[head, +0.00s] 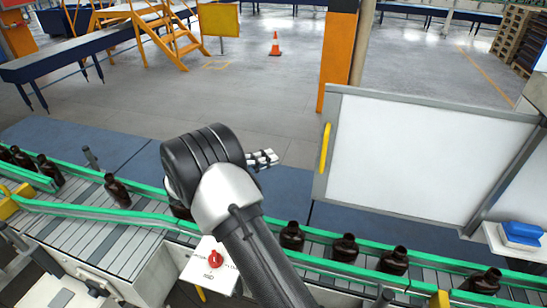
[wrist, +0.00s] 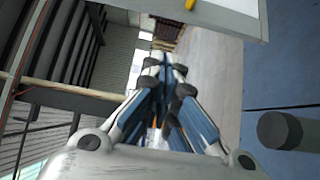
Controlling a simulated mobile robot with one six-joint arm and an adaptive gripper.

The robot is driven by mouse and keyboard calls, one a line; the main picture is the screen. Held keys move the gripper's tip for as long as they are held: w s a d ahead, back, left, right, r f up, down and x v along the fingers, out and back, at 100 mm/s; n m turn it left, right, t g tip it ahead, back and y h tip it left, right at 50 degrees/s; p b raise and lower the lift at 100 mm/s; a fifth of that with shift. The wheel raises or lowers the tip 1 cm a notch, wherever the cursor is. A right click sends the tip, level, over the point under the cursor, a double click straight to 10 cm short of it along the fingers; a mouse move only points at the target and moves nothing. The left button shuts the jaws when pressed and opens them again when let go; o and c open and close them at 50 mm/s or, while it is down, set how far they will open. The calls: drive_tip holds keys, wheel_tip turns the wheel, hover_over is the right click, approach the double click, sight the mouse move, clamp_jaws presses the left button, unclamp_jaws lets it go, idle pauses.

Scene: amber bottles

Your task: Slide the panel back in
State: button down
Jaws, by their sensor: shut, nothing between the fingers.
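The panel (head: 420,158) is a white sheet in a grey frame, standing upright on the right of the head view. A yellow handle (head: 325,148) sits on its left edge. In the wrist view part of the panel (wrist: 232,14) shows at the top, with a bit of the yellow handle (wrist: 190,4) at the upper edge. My gripper (head: 268,158) is left of the handle in the head view, apart from it. In the wrist view my gripper (wrist: 166,72) is shut and empty. My arm hides part of the conveyor.
A green-railed conveyor (head: 140,217) with several amber bottles (head: 117,190) runs below the panel. An orange post (head: 337,60) stands behind the panel's left edge. A white box with a red button (head: 215,258) is in front. A blue object (head: 522,233) lies at right.

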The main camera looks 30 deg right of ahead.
drive_tip(key=s+d, duration=0.3)
drive_tip(key=d, duration=0.7)
drive_tip(key=shift+s+d+b, duration=0.15)
drive_tip(key=shift+s+b, duration=0.15)
